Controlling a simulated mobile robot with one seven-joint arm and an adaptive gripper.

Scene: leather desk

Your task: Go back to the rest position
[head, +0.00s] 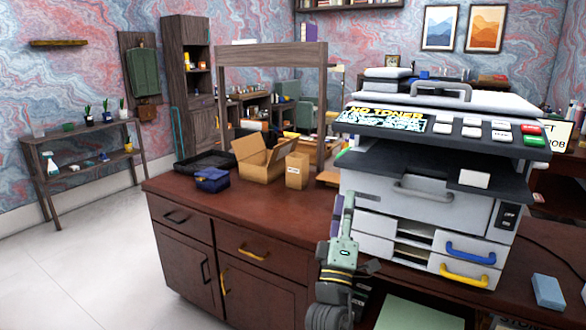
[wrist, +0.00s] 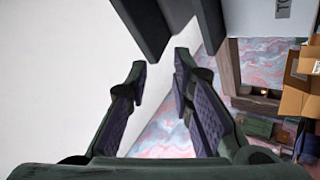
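My gripper (head: 347,205) stands upright in front of the printer's left side in the head view, above the desk's front edge. Its fingers are small there and partly lost against the printer. In the wrist view my gripper (wrist: 160,66) shows two dark fingers with purple pads. The fingertips are apart, and I see nothing held between them. The large grey and white printer (head: 420,207) stands on the dark red-brown desk (head: 210,225), just behind and to the right of my gripper. I cannot tell whether the gripper touches the printer.
An open cardboard box (head: 262,163), a small carton (head: 297,170), a blue box (head: 211,180) and a black tray (head: 200,161) sit on the desk's left part. A light blue block (head: 548,291) lies at right. Open floor (head: 85,265) lies left of the desk.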

